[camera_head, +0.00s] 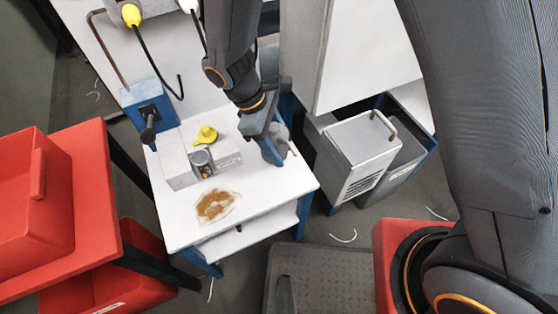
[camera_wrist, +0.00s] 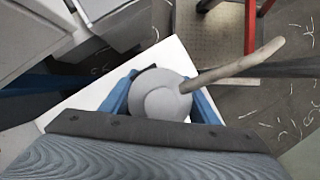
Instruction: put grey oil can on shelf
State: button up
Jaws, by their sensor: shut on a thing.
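The grey oil can (camera_wrist: 165,98) is between the two blue fingers of my gripper (camera_wrist: 160,104) in the wrist view, with its long spout pointing up and right. In the head view my gripper (camera_head: 273,146) is over the back right part of a white-topped bench (camera_head: 265,203), and the can shows only partly behind the blue finger. My gripper is shut on the can. I cannot tell whether the can touches the bench top. A white lower shelf (camera_head: 252,234) shows below the front edge of the bench top.
A grey block machine (camera_head: 180,172) with a yellow spouted piece (camera_head: 205,134) stands left of my gripper. A brown stain (camera_head: 215,206) lies on the bench top. A grey vented box (camera_head: 362,152) stands to the right. Red bins (camera_head: 35,195) are at the left.

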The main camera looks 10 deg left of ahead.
jog(key=shift+f, duration=3.85)
jog(key=shift+f, duration=0.2)
jog(key=o, duration=1.3)
jog(key=shift+r, duration=0.1)
jog(key=v, duration=1.2)
jog(key=shift+d+r+b, duration=0.1)
jog(key=shift+r+b, duration=0.05)
jog(key=shift+b, duration=0.2)
jog(key=shift+d, duration=0.1)
